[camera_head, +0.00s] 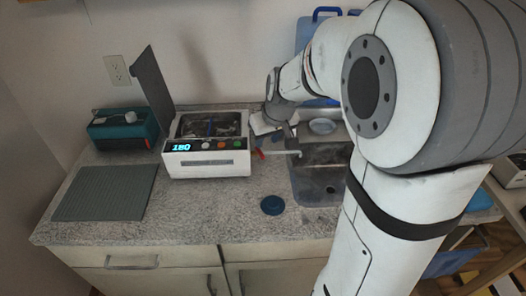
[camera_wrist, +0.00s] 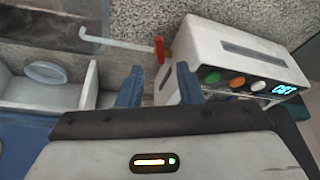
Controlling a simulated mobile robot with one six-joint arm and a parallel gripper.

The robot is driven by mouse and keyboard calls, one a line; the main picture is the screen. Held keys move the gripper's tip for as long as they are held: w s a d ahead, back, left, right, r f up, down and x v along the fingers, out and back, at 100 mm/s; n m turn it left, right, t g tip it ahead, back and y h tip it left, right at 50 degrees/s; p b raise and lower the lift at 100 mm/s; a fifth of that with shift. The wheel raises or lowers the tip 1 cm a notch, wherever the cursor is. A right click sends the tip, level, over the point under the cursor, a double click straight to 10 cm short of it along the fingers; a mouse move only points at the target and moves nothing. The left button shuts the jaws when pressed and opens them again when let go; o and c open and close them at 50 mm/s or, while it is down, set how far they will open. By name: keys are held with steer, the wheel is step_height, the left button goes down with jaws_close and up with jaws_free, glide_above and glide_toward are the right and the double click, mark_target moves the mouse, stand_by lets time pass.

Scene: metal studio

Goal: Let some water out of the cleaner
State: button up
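The cleaner (camera_head: 207,160) is a white box with an open lid, a lit display and coloured buttons; its tub holds dark contents. It shows upside down in the wrist view (camera_wrist: 235,48). A red valve handle (camera_head: 260,154) is on its right side, also in the wrist view (camera_wrist: 160,49). From there a pale drain pipe (camera_head: 283,153) reaches over the sink; it also shows in the wrist view (camera_wrist: 117,43). My gripper (camera_wrist: 158,87) is open and empty. Its two blue fingers are apart, close to the handle, which appears just beyond the gap between them.
The sink (camera_head: 319,190) is right of the cleaner. A blue round lid (camera_head: 272,205) lies on the counter in front. A ribbed grey mat (camera_head: 105,193) and a teal box (camera_head: 122,128) are at left. The counter in front of the cleaner is mostly clear.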

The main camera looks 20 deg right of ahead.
mark_target(262, 154)
steer(key=x, duration=0.7)
steer(key=shift+w+f, duration=0.1)
steer(key=shift+f, duration=0.3)
jaws_close()
